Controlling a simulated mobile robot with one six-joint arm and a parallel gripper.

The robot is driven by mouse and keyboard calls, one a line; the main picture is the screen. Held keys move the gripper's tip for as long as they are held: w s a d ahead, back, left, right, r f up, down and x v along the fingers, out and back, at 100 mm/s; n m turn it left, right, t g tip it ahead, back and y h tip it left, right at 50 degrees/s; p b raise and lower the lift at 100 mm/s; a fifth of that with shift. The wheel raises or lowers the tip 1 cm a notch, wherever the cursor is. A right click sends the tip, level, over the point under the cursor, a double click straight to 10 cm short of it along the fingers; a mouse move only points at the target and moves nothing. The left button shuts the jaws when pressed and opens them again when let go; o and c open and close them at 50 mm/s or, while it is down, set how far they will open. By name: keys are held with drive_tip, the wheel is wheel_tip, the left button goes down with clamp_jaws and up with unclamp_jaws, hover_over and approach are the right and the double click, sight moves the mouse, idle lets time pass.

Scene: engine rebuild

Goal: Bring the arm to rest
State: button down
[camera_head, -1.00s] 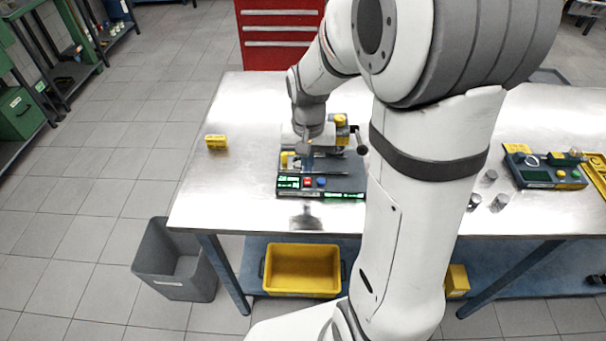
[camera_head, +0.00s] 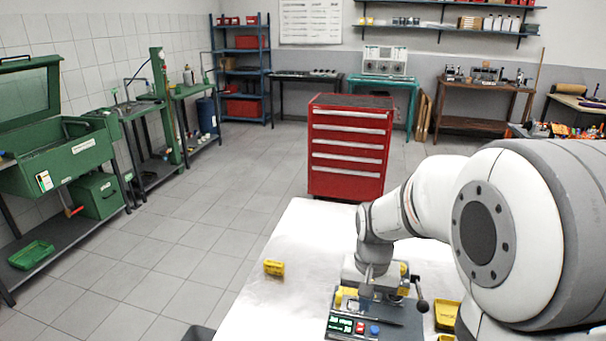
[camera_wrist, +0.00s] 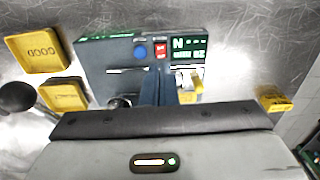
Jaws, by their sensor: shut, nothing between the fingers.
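My arm reaches from the right of the head view over the light metal table (camera_head: 262,318). My gripper (camera_wrist: 168,76) shows in the wrist view with its narrow fingers together and empty. The fingers point at a dark test device (camera_wrist: 108,62) with a red button, a blue button and lit green displays. In the head view the device (camera_head: 343,329) stands on the table below my wrist, which partly hides it. I cannot tell the exact height of the fingertips above it.
A yellow block (camera_head: 274,267) lies left of the device. In the wrist view, a yellow bin marked GOOD (camera_wrist: 38,52) and another yellow bin (camera_wrist: 64,95) are beside the device. A red drawer cabinet (camera_head: 347,150) stands behind the table. Floor to the left is open.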

drive_tip(key=s+r+n+t, duration=0.3)
drive_tip(key=s+r, duration=0.5)
drive_tip(key=s, duration=0.5)
drive_tip(key=shift+s+a+r, duration=0.25)
drive_tip(key=shift+s+a, duration=0.15)
drive_tip(key=n+g+b, duration=0.3)
drive_tip(key=n+b, duration=1.1)
drive_tip(key=n, duration=0.1)
hover_over(359, 323)
drive_tip(key=shift+f, duration=1)
wheel_tip(359, 323, down, 14)
drive_tip(key=shift+f+b, duration=0.1)
drive_tip(key=shift+b, duration=0.5)
